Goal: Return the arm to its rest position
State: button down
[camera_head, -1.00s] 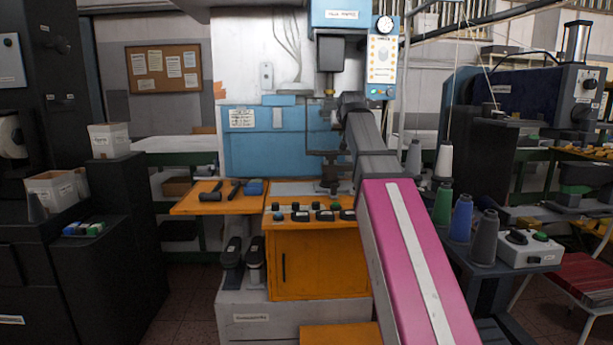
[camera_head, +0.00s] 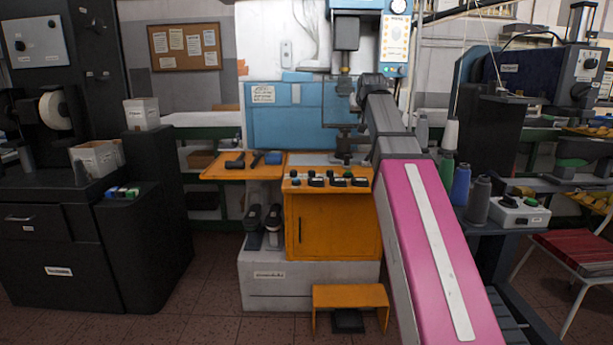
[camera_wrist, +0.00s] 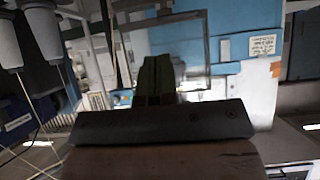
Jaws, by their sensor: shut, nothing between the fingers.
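My arm, with its pink-and-white link and grey forearm, reaches up and away from the lower right in the head view. My gripper (camera_wrist: 157,80) shows in the wrist view as two dark fingers close together, with nothing seen between them. In the head view the gripper cannot be made out clearly against the machine. The arm's far end is in front of the blue-and-white press machine (camera_head: 290,112). Blue machine panels (camera_wrist: 228,40) fill much of the wrist view, a little blurred.
An orange cabinet (camera_head: 330,228) with a control panel stands under the machine, with an orange step (camera_head: 350,293) before it. Thread cones (camera_head: 461,186) and a red-seated chair (camera_head: 575,255) are to the right. A black cabinet (camera_head: 60,240) stands left. Floor (camera_head: 210,290) is clear between.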

jog(key=s+f+g, duration=0.3)
jog(key=s+f, duration=0.1)
jog(key=f, duration=1.2)
jog(key=s+f+g, duration=0.2)
jog(key=s+f, duration=0.1)
jog(key=f, duration=1.4)
jog(key=s+f+g, duration=0.3)
jog(key=s+f, duration=0.7)
jog(key=f, duration=0.2)
jog(key=s+f+g, duration=0.3)
jog(key=s+f, duration=0.7)
jog(key=f, duration=0.3)
jog(key=shift+f, duration=0.1)
